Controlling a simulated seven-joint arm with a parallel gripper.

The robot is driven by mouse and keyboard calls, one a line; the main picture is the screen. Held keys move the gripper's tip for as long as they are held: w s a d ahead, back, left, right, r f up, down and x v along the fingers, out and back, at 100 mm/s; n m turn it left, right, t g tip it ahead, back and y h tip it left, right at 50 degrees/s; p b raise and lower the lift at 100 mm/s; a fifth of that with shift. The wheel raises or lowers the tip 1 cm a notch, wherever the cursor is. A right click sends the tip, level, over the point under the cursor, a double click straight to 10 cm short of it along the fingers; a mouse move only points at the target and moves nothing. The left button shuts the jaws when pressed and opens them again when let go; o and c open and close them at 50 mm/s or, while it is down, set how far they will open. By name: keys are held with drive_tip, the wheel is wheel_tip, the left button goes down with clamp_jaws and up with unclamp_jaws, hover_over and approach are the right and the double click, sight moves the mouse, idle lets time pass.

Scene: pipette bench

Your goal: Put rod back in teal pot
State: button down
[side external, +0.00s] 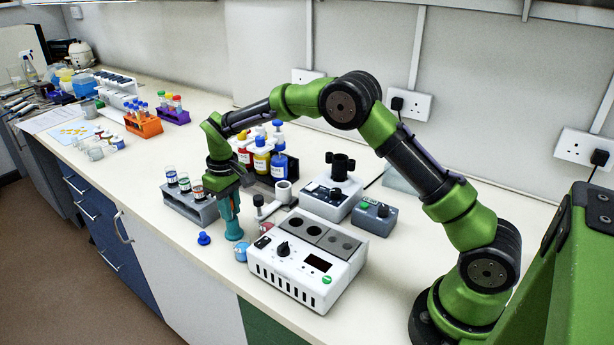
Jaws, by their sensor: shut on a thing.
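My gripper (234,236) points straight down at the front of the bench, left of the white heater block. Its long teal fingers are close together, shut on a slim thing that I take to be the rod. The rod is mostly hidden by the fingers and too small to make out. A small blue-teal pot (241,254) stands just below and slightly right of the fingertips, close to the white block; it looks like the teal pot. I cannot tell whether the fingertips or the rod touch it.
The white heater block (305,262) stands right of my gripper. A blue stopper (204,239) lies to the left. A grey vial rack (190,207), a reddish pot (267,229) and coloured bottles (262,158) are close by. Bare bench lies front left.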

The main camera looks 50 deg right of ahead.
drive_tip(key=c, duration=0.9)
unclamp_jaws()
drive_tip(key=shift+c, duration=0.2)
wheel_tip(320, 180, up, 17)
drive_tip(key=s+r+m+t+y, duration=0.1)
drive_tip(key=s+m+t, duration=0.3)
drive_tip(key=s, duration=2.5)
drive_tip(key=d+t+y, duration=0.1)
drive_tip(key=t, duration=0.2)
drive_tip(key=shift+s+r+m, duration=0.2)
drive_tip(key=shift+s+m, duration=0.2)
